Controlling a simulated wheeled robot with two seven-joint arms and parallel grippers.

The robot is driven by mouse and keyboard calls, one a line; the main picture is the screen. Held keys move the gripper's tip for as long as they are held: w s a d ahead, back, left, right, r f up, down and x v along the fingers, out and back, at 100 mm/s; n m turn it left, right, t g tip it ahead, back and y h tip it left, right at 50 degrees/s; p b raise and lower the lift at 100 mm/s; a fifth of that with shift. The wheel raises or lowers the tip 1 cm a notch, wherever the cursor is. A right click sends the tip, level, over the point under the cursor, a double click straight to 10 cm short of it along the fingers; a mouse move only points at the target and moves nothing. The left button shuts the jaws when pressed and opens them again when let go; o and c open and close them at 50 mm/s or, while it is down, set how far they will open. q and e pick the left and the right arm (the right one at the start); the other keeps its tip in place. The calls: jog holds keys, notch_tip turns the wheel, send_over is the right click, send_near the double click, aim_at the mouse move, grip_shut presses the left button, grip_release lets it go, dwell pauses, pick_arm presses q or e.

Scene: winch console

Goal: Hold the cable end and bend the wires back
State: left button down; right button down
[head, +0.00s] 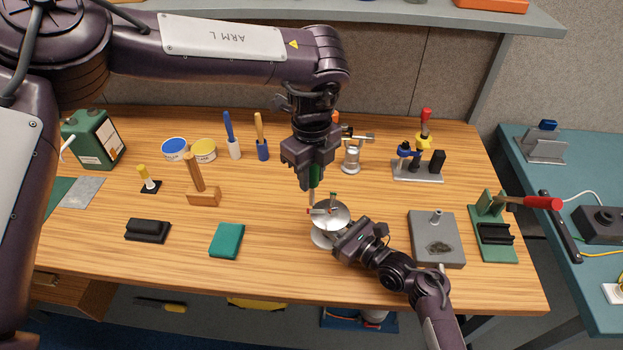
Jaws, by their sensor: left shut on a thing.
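My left gripper (314,178) points down over the middle of the bench, shut on a thin upright tool with a dark green handle (315,172). The tool's pale lower end reaches down beside a round silvery dish-like piece (332,209). Small red and green bits show on this piece, and a pale round base shows below it. I cannot make out separate wires or tell which part is the cable end. My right gripper (343,232) comes from the lower right and is at the dish's lower right edge. Its fingertips are too small and hidden to read.
A grey block with a dark hollow (428,252) and a green red-handled press (494,241) stand right. A teal pad (227,240) and black block (148,230) lie left. Brushes, tubs and a green can (93,139) stand behind. The bench's front middle is fairly clear.

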pick_arm(q)
jog(key=shift+r, duration=1.9)
jog(key=c, duration=1.8)
grip_release()
grip_shut()
jog(key=shift+w+d+r+m, duration=0.15)
jog(key=shift+d+m, duration=0.15)
jog(key=shift+m, duration=0.3)
jog(key=shift+s+d+r+m, duration=0.1)
jog(key=shift+d+m, duration=0.2)
jog(key=shift+m, duration=0.3)
jog(key=shift+w+d+f+m, duration=0.1)
jog(key=shift+d+m, duration=0.4)
jog(key=shift+m, duration=0.6)
jog(key=shift+w+d+f+m, duration=0.1)
jog(key=shift+d+m, duration=0.4)
jog(key=shift+m, duration=0.6)
jog(key=shift+d+f+m, duration=0.1)
jog(key=shift+d+m, duration=0.4)
jog(key=shift+m, duration=0.6)
